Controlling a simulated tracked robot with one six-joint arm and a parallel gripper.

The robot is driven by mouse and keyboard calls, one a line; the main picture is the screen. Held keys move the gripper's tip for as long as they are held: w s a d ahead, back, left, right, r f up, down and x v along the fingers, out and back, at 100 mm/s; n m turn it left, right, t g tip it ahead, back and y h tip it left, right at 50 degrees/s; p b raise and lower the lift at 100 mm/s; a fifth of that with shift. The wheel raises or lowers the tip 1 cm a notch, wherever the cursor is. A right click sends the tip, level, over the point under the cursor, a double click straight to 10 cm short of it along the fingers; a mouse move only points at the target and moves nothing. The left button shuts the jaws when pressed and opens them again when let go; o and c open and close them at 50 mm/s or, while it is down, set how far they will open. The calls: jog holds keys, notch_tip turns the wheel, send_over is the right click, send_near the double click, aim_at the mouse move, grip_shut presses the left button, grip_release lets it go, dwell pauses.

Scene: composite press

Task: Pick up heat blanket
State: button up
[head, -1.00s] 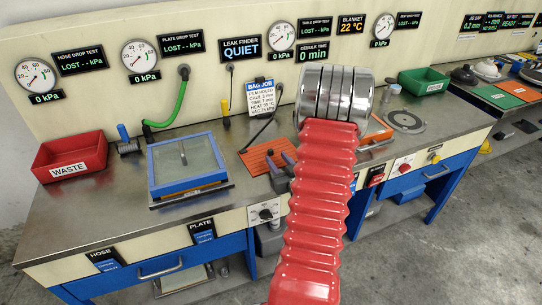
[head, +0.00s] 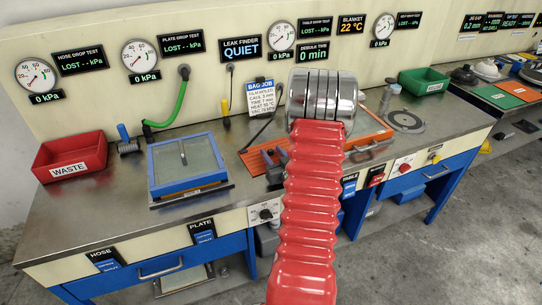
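An orange mat (head: 256,160), which looks like the heat blanket, lies on the steel bench to the left of my arm in the head view. A black cable runs down from the back wall near it. My arm covers the mat's right part. My gripper (head: 276,166) is mostly hidden behind my arm; only a dark part shows at the mat's right side. Whether its fingers are open, or touch the mat, cannot be seen.
A blue-framed glass plate (head: 186,165) and a red waste bin (head: 70,157) stand to the left. An orange-edged piece (head: 370,138) shows right of my arm. A green bin (head: 424,80) and a grey ring (head: 405,121) lie further right.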

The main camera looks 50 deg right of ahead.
jog(key=shift+c, duration=0.4)
grip_shut()
